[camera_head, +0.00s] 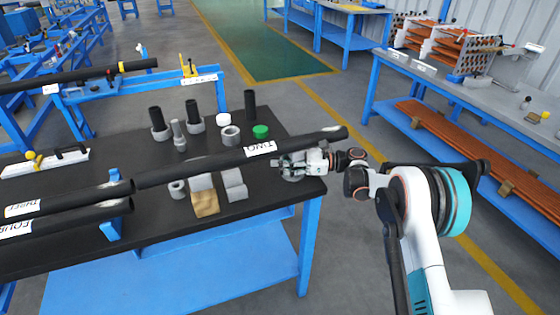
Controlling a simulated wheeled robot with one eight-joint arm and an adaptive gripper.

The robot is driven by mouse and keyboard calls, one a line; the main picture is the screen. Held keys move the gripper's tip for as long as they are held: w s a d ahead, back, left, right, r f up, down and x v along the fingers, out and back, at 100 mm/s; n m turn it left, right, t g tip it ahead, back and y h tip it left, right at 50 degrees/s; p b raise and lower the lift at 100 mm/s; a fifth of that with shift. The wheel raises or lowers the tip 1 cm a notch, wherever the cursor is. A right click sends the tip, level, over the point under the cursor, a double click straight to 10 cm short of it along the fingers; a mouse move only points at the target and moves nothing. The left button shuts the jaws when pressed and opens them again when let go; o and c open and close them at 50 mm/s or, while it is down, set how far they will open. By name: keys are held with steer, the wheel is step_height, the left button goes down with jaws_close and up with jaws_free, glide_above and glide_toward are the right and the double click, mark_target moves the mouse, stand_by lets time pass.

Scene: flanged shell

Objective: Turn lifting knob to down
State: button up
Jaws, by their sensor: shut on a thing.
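My gripper (287,163) reaches in from the right, just below the right end of a long black pipe (215,163) with a white label. It is shut on a small grey part (293,176) at the table's right edge. The fingers and the pipe hide much of that part, so I cannot tell whether it is the lifting knob or which way it is turned. A yellow knob-like piece (189,70) stands on a blue stand at the back left, away from my gripper.
The black-topped table (245,208) carries grey blocks, a tan block (205,203), grey rings, short black tubes and a green cap (261,131). Two labelled black pipes (75,198) lie at the left. A grey bench (470,95) stands at the right, with open floor between.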

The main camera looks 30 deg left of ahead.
steer(key=shift+w+d, duration=0.1)
steer(key=shift+d, duration=0.05)
steer(key=o, duration=1.2)
steer(key=shift+w+d, duration=0.1)
steer(key=shift+o, duration=0.2)
steer(key=v, duration=1.1)
steer(key=shift+w+d, duration=0.2)
steer(key=shift+d, duration=0.15)
steer(key=shift+o, duration=0.5)
